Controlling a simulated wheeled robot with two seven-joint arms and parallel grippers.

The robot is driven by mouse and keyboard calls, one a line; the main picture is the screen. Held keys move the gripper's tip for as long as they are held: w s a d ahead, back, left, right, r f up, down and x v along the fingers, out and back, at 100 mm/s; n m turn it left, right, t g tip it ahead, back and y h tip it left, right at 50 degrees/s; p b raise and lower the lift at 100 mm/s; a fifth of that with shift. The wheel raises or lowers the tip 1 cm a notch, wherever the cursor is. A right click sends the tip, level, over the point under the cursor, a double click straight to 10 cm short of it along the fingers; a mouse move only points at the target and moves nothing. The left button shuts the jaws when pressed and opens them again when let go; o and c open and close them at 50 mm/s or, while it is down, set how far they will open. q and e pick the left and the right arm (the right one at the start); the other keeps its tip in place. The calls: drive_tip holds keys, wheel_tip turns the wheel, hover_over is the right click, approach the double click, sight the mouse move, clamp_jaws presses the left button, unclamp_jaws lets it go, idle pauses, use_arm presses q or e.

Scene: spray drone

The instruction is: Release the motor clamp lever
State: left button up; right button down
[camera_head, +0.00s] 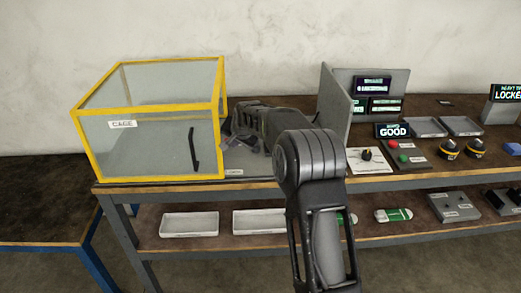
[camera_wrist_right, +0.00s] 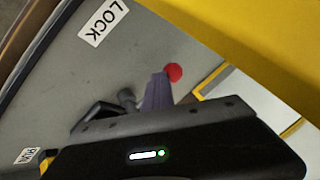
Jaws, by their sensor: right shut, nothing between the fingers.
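A red round knob (camera_wrist_right: 173,72) shows in the right wrist view, close to a tapered purple-grey piece (camera_wrist_right: 157,93). It looks like the end of the clamp lever, but I cannot tell how the two join. They are over a grey plate (camera_wrist_right: 75,85) marked LOCK at one end and RUN at the other. My right gripper (camera_head: 238,143) is shut and empty in the head view, beside the cage's right side, low over the grey base. Its dark body fills the bottom of the wrist view. I cannot tell whether it touches the lever. My left gripper is out of view.
A yellow-framed clear cage (camera_head: 150,120) with a black handle stands left of my right gripper. A grey upright panel (camera_head: 335,98) and screens stand to the right. A knob plate (camera_head: 367,160) sits at the bench's front. Trays (camera_head: 189,224) lie on the shelf below.

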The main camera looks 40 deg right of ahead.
drive_tip(key=shift+w+a+f, duration=0.15)
drive_tip(key=shift+w+a, duration=0.05)
drive_tip(key=shift+a, duration=0.2)
drive_tip(key=shift+w+a+f, duration=0.1)
drive_tip(key=shift+w+a, duration=0.1)
drive_tip(key=shift+a, duration=0.2)
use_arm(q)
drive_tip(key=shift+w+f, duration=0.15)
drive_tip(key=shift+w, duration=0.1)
use_arm(e)
drive_tip(key=shift+w+r, duration=0.1)
drive_tip(key=shift+r, duration=0.1)
drive_tip(key=shift+w+d+r, duration=0.1)
drive_tip(key=shift+d+r, duration=0.05)
drive_tip(key=shift+r, duration=0.25)
drive_tip(key=shift+s+r, duration=0.25)
drive_tip(key=shift+r, duration=0.25)
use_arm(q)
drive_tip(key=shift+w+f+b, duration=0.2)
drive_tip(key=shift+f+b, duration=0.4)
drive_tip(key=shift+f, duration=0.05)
use_arm(e)
drive_tip(key=s+r, duration=0.4)
drive_tip(key=s, duration=0.1)
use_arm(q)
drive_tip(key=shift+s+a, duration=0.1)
use_arm(e)
drive_tip(key=shift+s, duration=0.15)
